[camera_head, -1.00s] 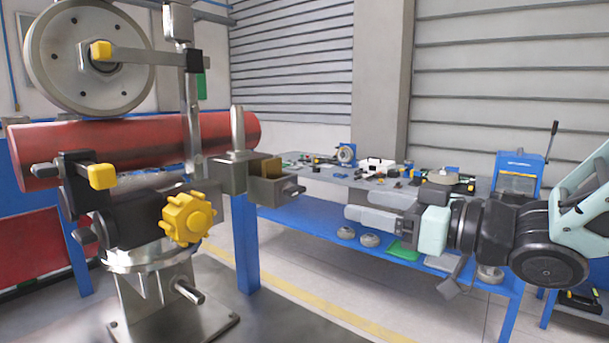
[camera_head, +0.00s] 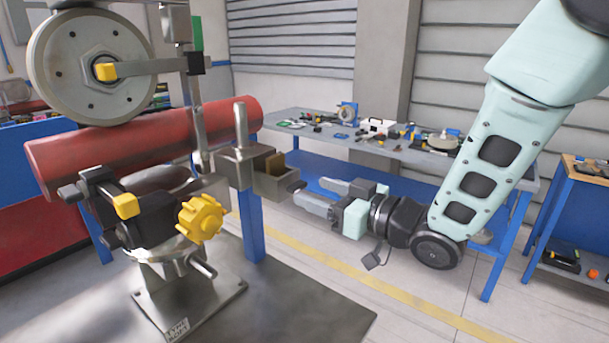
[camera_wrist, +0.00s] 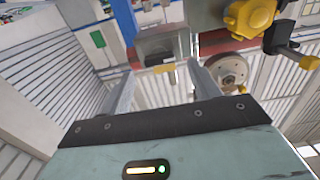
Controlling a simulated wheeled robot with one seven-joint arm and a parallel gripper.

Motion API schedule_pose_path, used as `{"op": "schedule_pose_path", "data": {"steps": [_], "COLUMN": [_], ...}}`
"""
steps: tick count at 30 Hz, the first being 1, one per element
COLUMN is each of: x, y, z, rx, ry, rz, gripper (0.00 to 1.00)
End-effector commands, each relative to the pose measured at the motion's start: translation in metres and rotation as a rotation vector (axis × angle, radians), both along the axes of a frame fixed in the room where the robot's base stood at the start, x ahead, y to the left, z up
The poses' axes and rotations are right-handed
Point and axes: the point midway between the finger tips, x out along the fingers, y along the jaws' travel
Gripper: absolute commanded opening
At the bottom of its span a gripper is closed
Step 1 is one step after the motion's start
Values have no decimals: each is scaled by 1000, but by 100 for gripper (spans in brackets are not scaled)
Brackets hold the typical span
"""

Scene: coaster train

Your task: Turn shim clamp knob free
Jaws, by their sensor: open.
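The yellow lobed knob (camera_head: 202,219) sits on the front of the black clamp body on the steel stand. It also shows at the top right of the wrist view (camera_wrist: 248,18). My gripper (camera_head: 308,195) is open and empty, to the right of the knob and apart from it, with its fingers pointing left toward the small metal box (camera_head: 272,182). In the wrist view my two fingers (camera_wrist: 160,80) are spread, with the box (camera_wrist: 158,48) beyond and between them. Which knob the shim clamp uses is not labelled in view.
A red roller (camera_head: 85,160) lies behind the clamp, with a grey wheel (camera_head: 92,65) above it. A yellow-tipped lever (camera_head: 125,206) is left of the knob. A blue-framed workbench (camera_head: 350,180) with parts stands behind my arm. The steel base plate (camera_head: 205,300) is below.

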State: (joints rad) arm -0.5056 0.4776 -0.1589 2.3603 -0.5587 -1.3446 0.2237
Motion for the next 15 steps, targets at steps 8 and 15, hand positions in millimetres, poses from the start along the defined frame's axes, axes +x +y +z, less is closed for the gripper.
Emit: {"op": "schedule_pose_path", "data": {"steps": [8,15], "x": [21,24], "y": [27,31], "z": [1,0], "rx": [0,1], "ry": [0,1], "rz": [1,0], "gripper": [62,62]}}
